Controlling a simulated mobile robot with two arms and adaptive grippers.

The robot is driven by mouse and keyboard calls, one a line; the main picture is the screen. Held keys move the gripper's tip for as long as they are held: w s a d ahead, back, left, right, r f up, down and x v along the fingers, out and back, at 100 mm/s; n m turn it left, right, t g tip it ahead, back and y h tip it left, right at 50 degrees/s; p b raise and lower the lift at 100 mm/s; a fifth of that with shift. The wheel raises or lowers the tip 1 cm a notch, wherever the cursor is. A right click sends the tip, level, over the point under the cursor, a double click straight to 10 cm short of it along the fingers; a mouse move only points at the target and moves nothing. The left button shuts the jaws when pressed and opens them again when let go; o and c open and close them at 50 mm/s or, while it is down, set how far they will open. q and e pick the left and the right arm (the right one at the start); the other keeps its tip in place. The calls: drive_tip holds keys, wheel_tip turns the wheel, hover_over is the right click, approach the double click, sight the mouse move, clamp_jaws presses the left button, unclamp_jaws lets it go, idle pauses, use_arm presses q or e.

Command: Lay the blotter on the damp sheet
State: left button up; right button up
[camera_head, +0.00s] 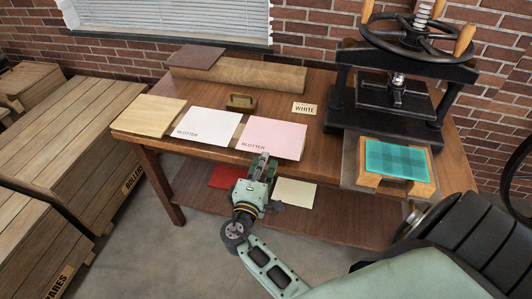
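A white sheet marked BLOTTER (207,123) lies flat on the table, left of the middle. A pink sheet marked BLOTTER (277,136) lies to its right, near the front edge. A teal checked sheet (397,159) lies on a wooden block at the front of the press; whether it is damp does not show. My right gripper (263,164) is at the table's front edge, over or just in front of the pink sheet's near edge. I cannot tell whether its fingers are open or touching the sheet. My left gripper is out of view.
A small card reading WHITE (305,108) lies behind the pink sheet. The black press (400,75) with its handwheel stands at the right. A wooden board (148,115), a small wooden holder (241,102) and a long wooden block (245,75) are left and behind. Wooden crates (75,130) stand left.

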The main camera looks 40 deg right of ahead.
sight(266, 149)
use_arm(q)
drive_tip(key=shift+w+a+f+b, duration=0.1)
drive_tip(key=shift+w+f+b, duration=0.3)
drive_tip(key=shift+b, duration=0.05)
use_arm(e)
drive_tip(key=x, duration=0.3)
clamp_jaws()
wheel_tip(266, 149, up, 3)
drive_tip(key=shift+r+p, duration=0.1)
drive_tip(key=shift+p, duration=0.95)
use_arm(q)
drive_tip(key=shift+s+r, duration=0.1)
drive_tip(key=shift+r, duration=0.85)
